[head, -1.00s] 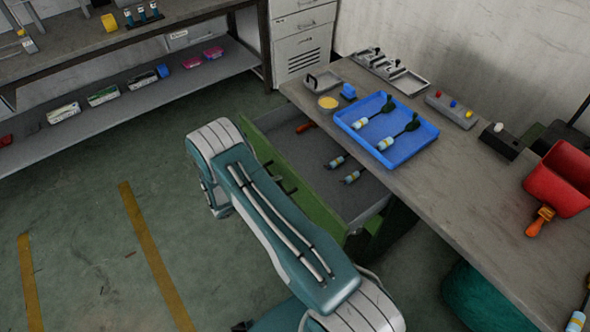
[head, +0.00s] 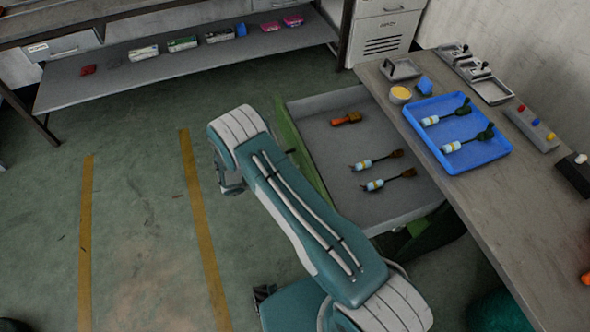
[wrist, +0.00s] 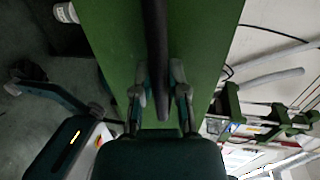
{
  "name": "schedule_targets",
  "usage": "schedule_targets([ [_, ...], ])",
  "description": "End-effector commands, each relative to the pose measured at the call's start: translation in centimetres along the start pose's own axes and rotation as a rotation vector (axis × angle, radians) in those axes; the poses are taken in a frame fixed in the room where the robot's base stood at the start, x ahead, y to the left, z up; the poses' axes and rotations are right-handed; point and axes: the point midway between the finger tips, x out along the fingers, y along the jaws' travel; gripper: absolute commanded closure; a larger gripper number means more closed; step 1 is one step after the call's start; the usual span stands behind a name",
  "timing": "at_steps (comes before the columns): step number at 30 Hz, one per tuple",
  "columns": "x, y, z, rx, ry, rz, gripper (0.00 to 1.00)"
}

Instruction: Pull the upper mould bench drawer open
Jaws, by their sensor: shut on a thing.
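The upper mould bench drawer (head: 325,170) stands pulled well out from under the bench top in the head view, with its grey inside showing. Its green front (head: 298,145) also fills the middle of the wrist view (wrist: 110,30). A dark bar handle (wrist: 156,45) runs down the front there. My gripper (wrist: 157,82) has one finger on each side of the handle and is shut on it. In the head view my arm hides the gripper and most of the handle.
In the drawer lie an orange piece (head: 346,118) and two plugs with blue-and-white bands (head: 374,162). A blue tray (head: 418,110) with two similar pieces sits on the bench top (head: 480,205). The floor left of my arm (head: 130,220) is clear, with yellow lines.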

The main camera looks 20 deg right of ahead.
Motion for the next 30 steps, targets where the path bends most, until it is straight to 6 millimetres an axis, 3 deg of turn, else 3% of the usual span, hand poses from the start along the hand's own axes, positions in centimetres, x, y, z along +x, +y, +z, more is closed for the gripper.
schedule_targets([
  [5, 0.1, 0.4, -0.2, -0.006, 0.002, 0.007, 1.0],
  [6, 0.1, 0.4, -0.2, -0.006, 0.002, 0.007, 0.64],
  [7, 0.1, 0.4, -0.2, -0.006, 0.002, 0.007, 0.5],
  [8, 0.1, 0.3, -0.2, -0.005, 0.002, 0.006, 0.46],
  [20, -0.3, 0.1, -0.1, -0.001, -0.001, 0.004, 0.46],
  [23, -1.5, 0.1, 0.0, -0.001, -0.004, 0.004, 0.46],
  [30, -6.5, 0.2, 0.0, -0.001, -0.005, 0.003, 0.46],
])
